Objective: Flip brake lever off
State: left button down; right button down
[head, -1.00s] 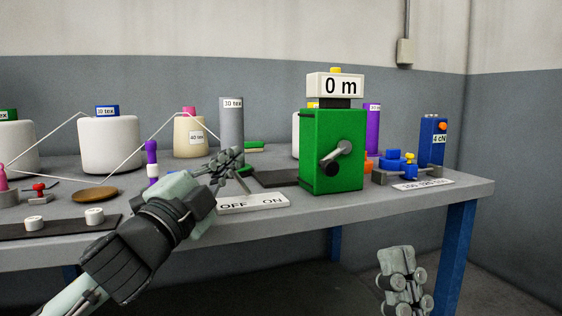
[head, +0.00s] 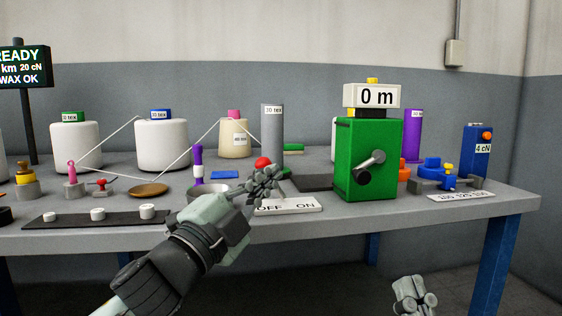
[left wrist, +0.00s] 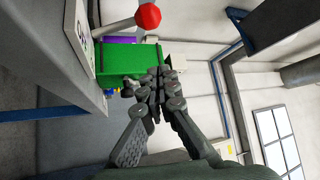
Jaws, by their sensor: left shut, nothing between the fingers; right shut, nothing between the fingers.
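The brake lever's red ball knob (head: 263,163) shows just above and behind my left gripper (head: 264,183) in the head view. Its rod is hidden there. In the left wrist view the red knob (left wrist: 148,16) sits on a grey rod at the top, apart from my left gripper (left wrist: 160,78). The white OFF/ON label (head: 290,206) lies at the table's front edge; the gripper partly covers its OFF end. My left gripper is shut and empty. My right gripper (head: 414,292) is shut and empty, low in front of the table.
A green box (head: 368,160) with a crank and a "0 m" sign (head: 372,96) stands right of the label. A grey cylinder (head: 271,135) stands behind the lever. White bobbins with thread and small knobs fill the left. The space before the table is open.

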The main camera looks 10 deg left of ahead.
pick_arm(q)
jog(key=shift+d+v, duration=0.1)
jog(key=shift+v, duration=0.9)
jog(key=shift+d+v, duration=0.15)
jog(key=shift+v, duration=0.85)
pick_arm(e)
jog(key=shift+s+d+r+t, duration=0.25)
jog(key=shift+s+r+t, duration=0.15)
pick_arm(q)
jog(key=shift+f, duration=0.2)
